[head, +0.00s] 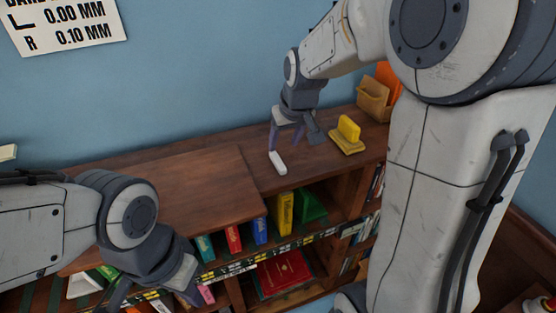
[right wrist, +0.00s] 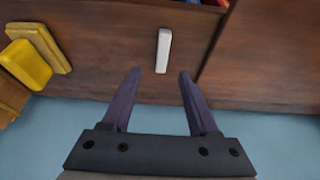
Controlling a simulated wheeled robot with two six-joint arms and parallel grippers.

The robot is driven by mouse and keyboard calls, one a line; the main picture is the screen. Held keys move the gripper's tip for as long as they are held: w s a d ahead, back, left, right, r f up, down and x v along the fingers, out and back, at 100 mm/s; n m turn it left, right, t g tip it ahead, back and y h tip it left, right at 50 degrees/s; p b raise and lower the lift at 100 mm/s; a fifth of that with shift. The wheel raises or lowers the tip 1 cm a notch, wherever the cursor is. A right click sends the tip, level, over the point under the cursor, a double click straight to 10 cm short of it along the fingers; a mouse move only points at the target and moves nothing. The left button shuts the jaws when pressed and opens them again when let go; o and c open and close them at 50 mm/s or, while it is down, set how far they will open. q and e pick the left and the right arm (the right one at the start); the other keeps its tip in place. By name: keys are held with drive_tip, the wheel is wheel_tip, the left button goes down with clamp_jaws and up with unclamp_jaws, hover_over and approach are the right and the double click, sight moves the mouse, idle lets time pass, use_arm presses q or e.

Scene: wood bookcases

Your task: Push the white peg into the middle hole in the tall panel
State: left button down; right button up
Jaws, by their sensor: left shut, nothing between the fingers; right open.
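The white peg (head: 277,163) lies on the dark wooden top of the bookcase in the head view. It also shows in the right wrist view (right wrist: 163,50), lying lengthwise just beyond my fingertips. My right gripper (head: 284,143) is open and empty, with its purple fingers (right wrist: 160,74) spread wider than the peg and pointing at its near end. My left gripper (head: 150,292) is shut and empty at the lower left, in front of the bookcase shelves; its tips are partly cut off. No tall panel with holes can be made out in either view.
A yellow block on a yellow base (head: 347,136) stands right of the peg, with a wooden box (head: 374,99) behind it. A raised wooden board (head: 190,185) covers the bookcase top to the left. Books fill shelves below (head: 285,272). A blue wall is behind.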

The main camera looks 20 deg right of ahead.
sight(278, 159)
drive_tip(key=x, duration=0.2)
drive_tip(key=shift+w+f, duration=0.15)
drive_tip(key=shift+f, duration=0.2)
drive_tip(key=shift+w+a+f+p, duration=0.1)
drive_tip(key=shift+f+p, duration=0.15)
drive_tip(key=shift+p, duration=0.25)
drive_tip(key=p+x, duration=0.1)
drive_tip(key=x, duration=0.2)
drive_tip(key=shift+a+f, duration=0.1)
drive_tip(key=shift+f, duration=0.15)
drive_tip(key=shift+w+f+p, duration=0.25)
drive_tip(key=shift+f+p, duration=0.05)
drive_tip(key=shift+f, duration=0.25)
clamp_jaws()
